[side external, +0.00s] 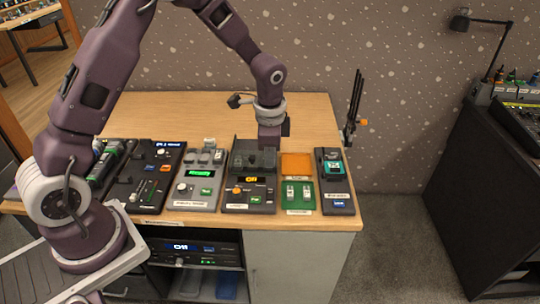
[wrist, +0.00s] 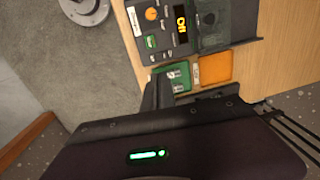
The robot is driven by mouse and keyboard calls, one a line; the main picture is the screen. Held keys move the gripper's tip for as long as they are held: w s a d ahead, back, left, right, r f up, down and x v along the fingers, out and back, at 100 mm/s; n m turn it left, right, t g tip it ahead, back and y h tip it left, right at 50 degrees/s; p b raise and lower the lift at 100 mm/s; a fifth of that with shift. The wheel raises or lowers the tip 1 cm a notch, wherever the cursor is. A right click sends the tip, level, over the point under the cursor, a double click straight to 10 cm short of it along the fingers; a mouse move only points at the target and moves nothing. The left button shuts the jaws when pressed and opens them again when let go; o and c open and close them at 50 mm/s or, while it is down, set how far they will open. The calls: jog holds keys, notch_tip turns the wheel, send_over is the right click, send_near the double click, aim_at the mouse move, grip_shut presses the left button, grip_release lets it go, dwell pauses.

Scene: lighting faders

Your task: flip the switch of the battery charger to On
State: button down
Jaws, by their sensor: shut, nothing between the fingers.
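A dark device with a lit "Off" display (side external: 255,180) stands near the middle of the table and looks like the battery charger; its label is too small to read. It has an orange round control (side external: 238,190) and a green button. In the wrist view the display (wrist: 181,18) also reads Off, with the orange control (wrist: 152,14) beside it. My gripper (side external: 269,147) is shut and empty. It points down above the back part of this device, apart from the orange control. Which control is the switch I cannot tell for certain.
Right of the device are an orange tray (side external: 296,164), a green tray (side external: 290,207) with two pale items and a dark unit (side external: 336,197). A grey device (side external: 196,187) and a fader panel stand left. A dark upright stand (side external: 351,115) rises at the table's right edge.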

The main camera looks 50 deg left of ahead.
aim_at(270, 191)
jog(key=shift+r, duration=0.25)
jog(key=f, duration=0.4)
jog(key=w+a+f, duration=0.1)
jog(key=f, duration=0.4)
jog(key=w+a+f, duration=0.1)
jog(key=f, duration=0.3)
jog(key=shift+w+a+f, duration=0.1)
jog(key=shift+a+f, duration=0.05)
jog(key=shift+f, duration=0.25)
jog(key=shift+f, duration=0.2)
